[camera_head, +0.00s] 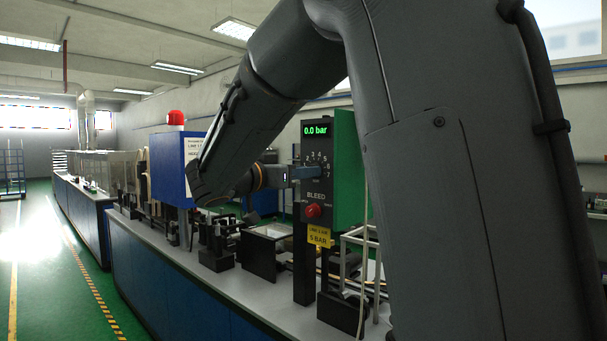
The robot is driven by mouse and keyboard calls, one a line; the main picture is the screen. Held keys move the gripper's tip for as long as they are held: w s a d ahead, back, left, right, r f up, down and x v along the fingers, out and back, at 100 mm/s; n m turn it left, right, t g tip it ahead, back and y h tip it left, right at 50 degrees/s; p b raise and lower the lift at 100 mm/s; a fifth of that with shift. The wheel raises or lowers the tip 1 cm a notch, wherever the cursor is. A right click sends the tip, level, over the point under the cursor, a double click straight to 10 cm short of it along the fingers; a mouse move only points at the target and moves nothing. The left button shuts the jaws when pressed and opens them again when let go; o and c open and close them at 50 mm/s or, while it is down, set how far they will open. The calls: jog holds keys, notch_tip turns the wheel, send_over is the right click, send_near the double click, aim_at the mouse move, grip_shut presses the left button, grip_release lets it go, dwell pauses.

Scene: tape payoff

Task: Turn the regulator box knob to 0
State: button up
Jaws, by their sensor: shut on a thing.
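The regulator box (347,185) has a dark front panel and a green side, and stands on a dark post above the bench. Its green display (316,129) reads 0.0 bar. My gripper (312,173) reaches in from the left and is shut on the knob at the panel. The knob itself is hidden by my gripper, so its pointer and the low end of the scale cannot be seen.
Below the dial is a red knob (313,210) marked BLEED, with a yellow 5 BAR label (318,236) under it. A blue box (172,165) with a red lamp (176,118) stands left of my arm. Dark fixtures crowd the bench (185,262). Open green floor lies left.

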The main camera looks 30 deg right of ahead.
jog(key=shift+f, duration=0.1)
jog(key=shift+s+n+b, duration=0.1)
jog(key=shift+n+b, duration=4.75)
jog(key=shift+n, duration=1.15)
jog(key=o, duration=1.1)
jog(key=shift+c, duration=0.2)
